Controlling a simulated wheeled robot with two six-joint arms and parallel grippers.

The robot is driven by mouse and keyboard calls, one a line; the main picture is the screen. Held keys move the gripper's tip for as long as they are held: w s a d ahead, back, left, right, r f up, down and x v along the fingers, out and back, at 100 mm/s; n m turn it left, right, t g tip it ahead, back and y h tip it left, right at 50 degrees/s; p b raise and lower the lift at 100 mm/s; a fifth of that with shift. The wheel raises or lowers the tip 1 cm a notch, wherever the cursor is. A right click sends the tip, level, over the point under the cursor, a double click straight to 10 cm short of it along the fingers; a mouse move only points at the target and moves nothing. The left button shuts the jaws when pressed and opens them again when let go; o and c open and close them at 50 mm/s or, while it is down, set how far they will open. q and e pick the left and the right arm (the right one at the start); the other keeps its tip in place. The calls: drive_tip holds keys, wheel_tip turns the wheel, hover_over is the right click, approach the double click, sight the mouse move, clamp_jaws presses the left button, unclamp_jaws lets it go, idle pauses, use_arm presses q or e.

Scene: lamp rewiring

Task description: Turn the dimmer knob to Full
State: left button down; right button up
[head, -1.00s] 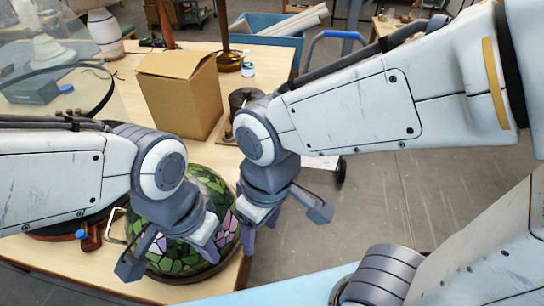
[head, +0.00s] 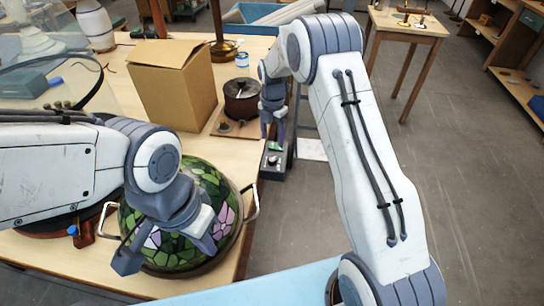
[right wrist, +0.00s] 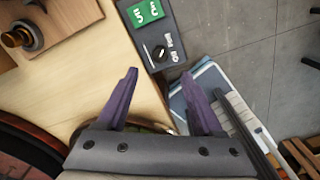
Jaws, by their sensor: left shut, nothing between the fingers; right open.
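The dimmer is a dark grey box (head: 277,172) at the right edge of the workbench. Its small black knob (right wrist: 159,53) shows in the right wrist view, with white lettering beside it and a green panel (right wrist: 148,12) beyond it. The lettering and the knob's setting are too small to read surely. My right gripper (right wrist: 160,76) is open and empty, its purple fingers pointing toward the box with the knob between their lines, apart from it. In the head view it hangs just above the box. My left gripper (head: 204,240) is shut and empty over the stained-glass lampshade (head: 187,254).
A cardboard box (head: 172,92) and a dark round pot on a wooden board (head: 241,101) stand left of the dimmer. Open floor (head: 440,170) lies to the right.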

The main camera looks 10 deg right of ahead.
sight(272, 159)
wheel_tip(272, 159, down, 8)
drive_tip(key=shift+f+p, duration=0.2)
drive_tip(key=shift+p, duration=1)
drive_tip(key=shift+f, duration=0.7)
clamp_jaws()
